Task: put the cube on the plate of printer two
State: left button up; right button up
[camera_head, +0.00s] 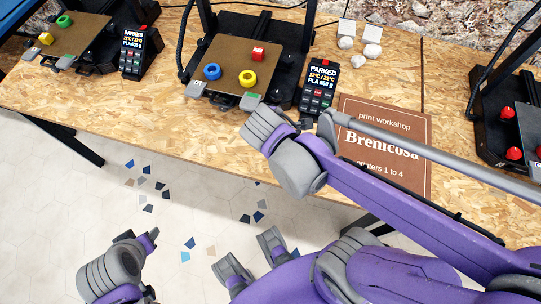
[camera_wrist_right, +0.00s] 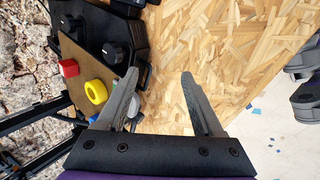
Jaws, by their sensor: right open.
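A red cube (camera_head: 258,54) lies on the brown plate (camera_head: 228,72) of the middle printer, behind a blue ring (camera_head: 212,72) and a yellow ring (camera_head: 248,78). The right wrist view shows the same red cube (camera_wrist_right: 68,68) left of my gripper. I cannot read which printer is two. My right gripper (camera_head: 315,125) is near the table's front edge, below the middle printer; in the wrist view it (camera_wrist_right: 160,90) is open and empty. My left gripper (camera_head: 140,240) hangs over the floor, its jaws unclear.
Dark control panels (camera_head: 318,84) reading PARKED stand beside the left and middle printers. A brown sign (camera_head: 400,130) reads "printers 1 to 4". White blocks (camera_head: 346,28) lie at the back. Another printer with red knobs (camera_head: 508,113) is at far right. Bare table (camera_head: 150,110) lies left of the middle printer.

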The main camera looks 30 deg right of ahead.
jog(key=s+a+f+m+y, duration=0.1)
jog(key=s+m, duration=0.1)
jog(key=m, duration=0.1)
jog(key=s+a+f+m+y, duration=0.1)
jog(key=s+a+m, duration=0.1)
jog(key=s+m, duration=0.1)
jog(key=s+a+f+m+y, duration=0.1)
jog(key=s+a+m+y, duration=0.1)
jog(key=s+m, duration=0.1)
jog(key=shift+a+m, duration=0.2)
jog(key=shift+m, duration=0.4)
jog(key=shift+a, duration=0.15)
